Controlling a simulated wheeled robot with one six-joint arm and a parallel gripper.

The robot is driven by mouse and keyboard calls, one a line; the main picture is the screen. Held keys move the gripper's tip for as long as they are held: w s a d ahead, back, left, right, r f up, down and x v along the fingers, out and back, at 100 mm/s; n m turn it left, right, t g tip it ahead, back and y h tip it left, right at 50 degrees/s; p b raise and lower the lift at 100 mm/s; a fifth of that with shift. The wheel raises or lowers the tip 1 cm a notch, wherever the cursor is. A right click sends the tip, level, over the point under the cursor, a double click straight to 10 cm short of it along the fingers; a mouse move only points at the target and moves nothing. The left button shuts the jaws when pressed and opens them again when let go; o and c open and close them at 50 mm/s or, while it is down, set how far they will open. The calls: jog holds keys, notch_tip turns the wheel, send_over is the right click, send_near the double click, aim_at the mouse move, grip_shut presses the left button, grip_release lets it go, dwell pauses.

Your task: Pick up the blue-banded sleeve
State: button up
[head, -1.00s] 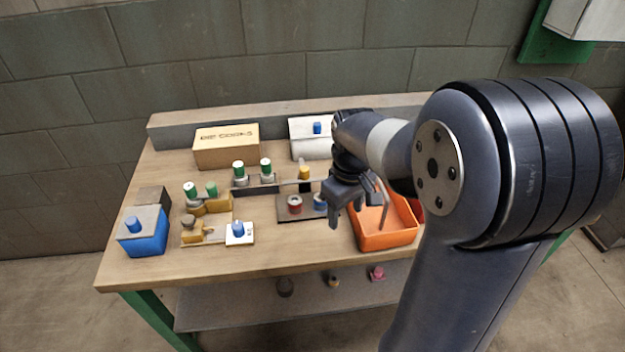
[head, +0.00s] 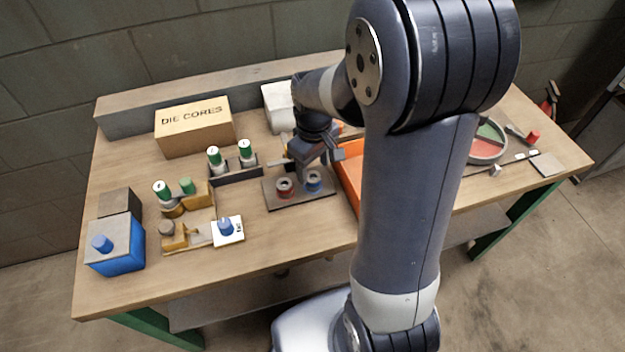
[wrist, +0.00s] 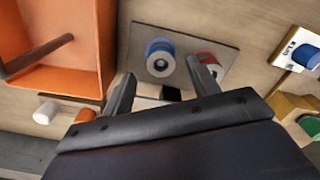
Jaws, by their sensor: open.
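The blue-banded sleeve (head: 313,182) stands upright on a dark plate (head: 285,200), just right of a red-banded sleeve (head: 285,187). In the wrist view the blue-banded sleeve (wrist: 160,56) shows its grey top and central hole, and the red-banded sleeve (wrist: 208,62) is partly hidden behind a finger. My gripper (head: 318,164) is open and empty, above and behind the sleeves. In the wrist view my gripper's fingertips (wrist: 160,72) point toward the plate, with the blue-banded sleeve between and beyond them. I see no contact with it.
An orange bin (head: 349,172) stands close right of the plate. Green-capped pieces (head: 214,158) stand in a dark holder to the left. A DIE CORES box (head: 194,128) is at the back. A white card with a blue piece (head: 228,232) lies front left. Bare wood lies before the plate.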

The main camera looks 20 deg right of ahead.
aim_at(313, 178)
notch_tip(313, 178, down, 5)
jog(key=shift+r, duration=0.1)
jog(key=shift+c, duration=0.6)
jog(key=c, duration=1)
